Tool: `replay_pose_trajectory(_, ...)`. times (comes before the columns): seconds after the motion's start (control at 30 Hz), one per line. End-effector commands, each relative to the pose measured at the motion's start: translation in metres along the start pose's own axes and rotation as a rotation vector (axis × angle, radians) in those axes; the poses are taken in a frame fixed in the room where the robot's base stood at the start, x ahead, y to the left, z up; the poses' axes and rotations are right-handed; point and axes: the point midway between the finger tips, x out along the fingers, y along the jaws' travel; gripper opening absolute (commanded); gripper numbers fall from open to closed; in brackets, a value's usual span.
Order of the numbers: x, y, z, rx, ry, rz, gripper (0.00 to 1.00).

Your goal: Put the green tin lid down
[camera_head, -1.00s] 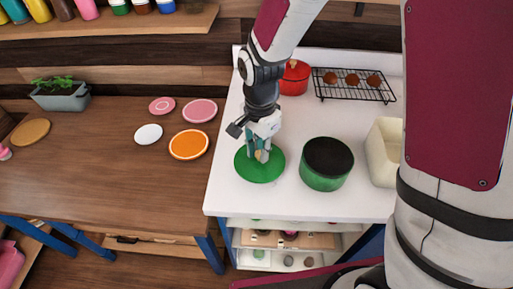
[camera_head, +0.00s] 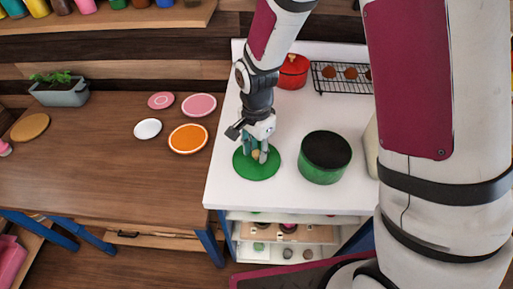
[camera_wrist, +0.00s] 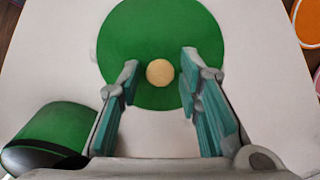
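The green tin lid (camera_head: 256,171) lies flat on the white counter, with a pale round knob at its middle; in the wrist view the lid (camera_wrist: 150,35) shows knob up. My gripper (camera_head: 257,155) is low over the lid. In the wrist view my gripper (camera_wrist: 159,64) is open, its teal-padded fingers on either side of the knob (camera_wrist: 160,73) with a clear gap on each side. The green tin (camera_head: 325,160), dark on top, stands on the counter to the right of the lid; it also shows in the wrist view (camera_wrist: 60,125).
A red pot (camera_head: 292,72) and a black rack (camera_head: 345,80) with brown round items stand behind. The wooden table (camera_head: 80,170) at left holds an orange plate (camera_head: 188,139) and several other discs. The counter's front edge is close to the lid.

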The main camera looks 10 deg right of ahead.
Motion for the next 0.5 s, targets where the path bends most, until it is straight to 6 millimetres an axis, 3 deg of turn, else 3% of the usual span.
replay_pose_trajectory(0.33, -0.003, 0.000, 0.000, 0.001, 0.000, -0.001, 0.40)
replay_pose_trajectory(0.5, -0.020, -0.001, -0.001, 0.001, 0.002, -0.004, 0.40)
